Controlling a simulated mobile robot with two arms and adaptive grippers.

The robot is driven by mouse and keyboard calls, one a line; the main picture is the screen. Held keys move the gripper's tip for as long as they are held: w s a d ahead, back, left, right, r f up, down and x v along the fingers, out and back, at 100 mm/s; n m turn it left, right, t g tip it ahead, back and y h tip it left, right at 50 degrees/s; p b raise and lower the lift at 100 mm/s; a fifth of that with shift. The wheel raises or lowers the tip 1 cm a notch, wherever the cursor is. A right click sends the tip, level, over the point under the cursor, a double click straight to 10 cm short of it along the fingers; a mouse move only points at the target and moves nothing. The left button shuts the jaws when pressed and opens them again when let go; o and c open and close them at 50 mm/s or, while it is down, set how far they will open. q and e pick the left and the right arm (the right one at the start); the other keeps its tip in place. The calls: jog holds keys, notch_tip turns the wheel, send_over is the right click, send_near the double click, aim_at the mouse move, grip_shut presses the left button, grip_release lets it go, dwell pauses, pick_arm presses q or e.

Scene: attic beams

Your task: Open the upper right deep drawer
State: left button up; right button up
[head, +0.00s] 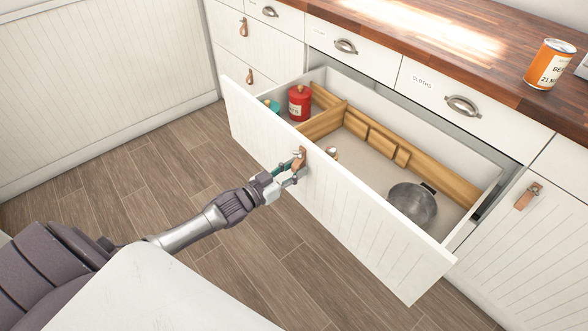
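A wide white deep drawer (340,215) with a grooved front is pulled far out from the cabinet, below a row of shallow drawers. Its leather pull handle (300,155) is near the middle of the front's upper edge. My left gripper (294,172) is at this handle, with its fingers closed around it. Inside the drawer are a red canister (299,103), a teal item (272,105), wooden dividers (380,140) and a dark grey pot (412,203). A small item near the handle is partly hidden by the front. My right gripper is not in view.
The wooden countertop (400,40) above carries an orange can (550,64) at the right. Shallow drawers with metal cup pulls (462,105) run under it. A closed cabinet door (540,230) is at the right. Plank floor (150,180) lies open left of the drawer.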

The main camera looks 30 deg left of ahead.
pick_arm(q)
jog(key=shift+o, duration=0.7)
jog(key=shift+s+a, duration=0.1)
jog(key=shift+s, duration=0.15)
jog(key=v, duration=1.1)
jog(key=shift+s, duration=0.25)
